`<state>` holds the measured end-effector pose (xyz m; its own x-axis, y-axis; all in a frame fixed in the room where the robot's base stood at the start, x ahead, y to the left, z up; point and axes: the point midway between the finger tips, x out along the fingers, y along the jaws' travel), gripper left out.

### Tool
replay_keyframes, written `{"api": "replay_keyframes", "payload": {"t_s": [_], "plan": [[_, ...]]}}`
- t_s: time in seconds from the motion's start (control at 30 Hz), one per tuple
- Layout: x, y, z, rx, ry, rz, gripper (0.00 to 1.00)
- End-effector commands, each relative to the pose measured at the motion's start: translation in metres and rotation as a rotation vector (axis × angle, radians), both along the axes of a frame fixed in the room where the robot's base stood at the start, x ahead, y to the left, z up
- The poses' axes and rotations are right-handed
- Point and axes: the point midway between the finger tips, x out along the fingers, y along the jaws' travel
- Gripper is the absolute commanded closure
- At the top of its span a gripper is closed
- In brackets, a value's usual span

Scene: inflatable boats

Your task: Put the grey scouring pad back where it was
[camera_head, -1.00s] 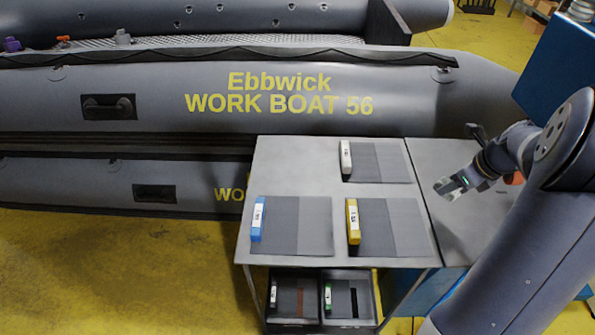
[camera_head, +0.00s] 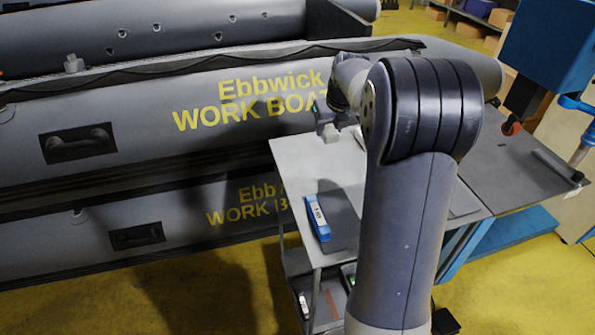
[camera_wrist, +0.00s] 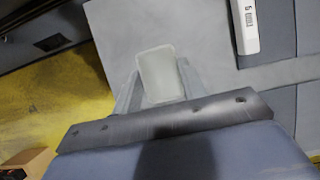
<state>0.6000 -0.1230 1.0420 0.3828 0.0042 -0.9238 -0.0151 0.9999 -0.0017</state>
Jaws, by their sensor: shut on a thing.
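My gripper (camera_head: 326,122) is over the back left part of the metal table, with the grey boats behind it. In the wrist view my gripper (camera_wrist: 158,88) is shut on a pale grey, rounded block, the scouring pad (camera_wrist: 156,66), which sits between the two fingers. In the head view the pad (camera_head: 331,137) shows as a small light patch below the fingers. Bare tabletop (camera_wrist: 115,30) lies beneath and beyond it. The exact height of the pad above the table cannot be told.
A white labelled bar (camera_wrist: 245,27) on a grey mat is right of the pad in the wrist view. My arm hides much of the table. Bins stand below.

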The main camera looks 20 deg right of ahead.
Motion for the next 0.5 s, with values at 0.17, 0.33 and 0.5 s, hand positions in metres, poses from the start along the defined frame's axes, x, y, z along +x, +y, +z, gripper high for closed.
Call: {"api": "replay_keyframes", "payload": {"t_s": [0.17, 0.33, 0.5], "plan": [[0.002, 0.001, -0.014, 0.001, 0.003, -0.02, 0.81], [0.001, 0.001, -0.046, 0.0, 0.004, -0.019, 0.81], [0.002, 0.001, -0.062, 0.001, 0.002, -0.019, 0.81]]}}
